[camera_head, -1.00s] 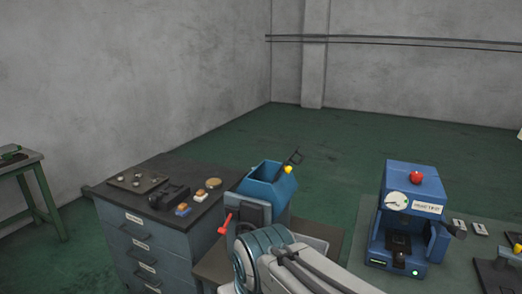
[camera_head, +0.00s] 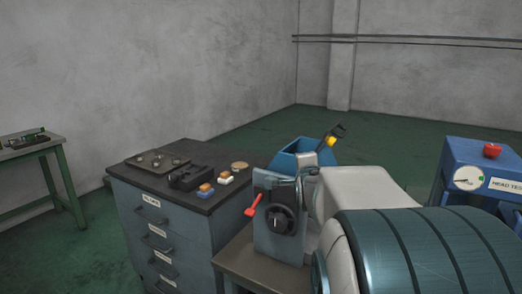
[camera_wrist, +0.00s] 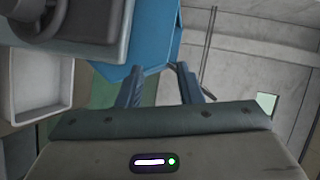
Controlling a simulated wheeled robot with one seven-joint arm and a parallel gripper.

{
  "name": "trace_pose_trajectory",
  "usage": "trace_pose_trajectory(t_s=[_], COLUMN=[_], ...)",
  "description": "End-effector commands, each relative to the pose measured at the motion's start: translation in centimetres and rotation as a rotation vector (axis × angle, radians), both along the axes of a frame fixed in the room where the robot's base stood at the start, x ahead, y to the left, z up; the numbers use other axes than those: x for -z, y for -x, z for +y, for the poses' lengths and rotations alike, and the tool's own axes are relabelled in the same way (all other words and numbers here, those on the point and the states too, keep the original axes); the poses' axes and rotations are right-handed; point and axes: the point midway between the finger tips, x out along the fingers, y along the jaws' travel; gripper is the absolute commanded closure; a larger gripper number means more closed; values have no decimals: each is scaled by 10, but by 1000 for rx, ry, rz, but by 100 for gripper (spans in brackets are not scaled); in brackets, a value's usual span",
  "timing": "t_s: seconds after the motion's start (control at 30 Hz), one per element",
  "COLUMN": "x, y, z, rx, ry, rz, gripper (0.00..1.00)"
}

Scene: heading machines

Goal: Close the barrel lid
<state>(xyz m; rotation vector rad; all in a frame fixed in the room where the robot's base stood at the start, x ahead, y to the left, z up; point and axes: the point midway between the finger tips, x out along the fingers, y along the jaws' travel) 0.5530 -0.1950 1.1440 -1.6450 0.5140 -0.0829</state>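The barrel (camera_head: 290,160) is a blue, open-topped, faceted tub behind a grey control box with a black knob and a red lever. A dark piece with a yellow part (camera_head: 332,141) stands up at its right rim; it may be the raised lid, but I cannot tell for sure. In the wrist view, blue faceted walls (camera_wrist: 160,35) of the barrel lie just beyond my gripper (camera_wrist: 160,69). Its two fingers are apart with nothing between them. My gripper is hidden behind my arm in the head view.
The control box (camera_head: 268,232) stands on a brown table. A drawer cabinet (camera_head: 170,238) with small parts is to the left. A blue test machine (camera_head: 475,160) is at the right. A pale tray (camera_wrist: 15,115) and a thin grey rod (camera_wrist: 208,55) show in the wrist view.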

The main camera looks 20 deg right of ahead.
Motion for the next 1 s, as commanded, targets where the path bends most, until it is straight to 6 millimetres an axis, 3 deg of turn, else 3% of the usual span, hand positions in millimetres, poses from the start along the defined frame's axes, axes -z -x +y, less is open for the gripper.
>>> trace_pose_trajectory(t_s=[0.03,0.1,0.3,0.4,0.57,1.0], x=[15,12,1,-5,-11,-26], y=[-6,-12,-9,-5,-6,-57], z=[-26,-55,-116,-131,-141,-171], rx=[50,94,141,141,137,136], ry=[-74,-177,-394,-452,-487,-490], rz=[-103,-260,-603,-699,-757,-756], gripper=[67,67,67,67,67,67])
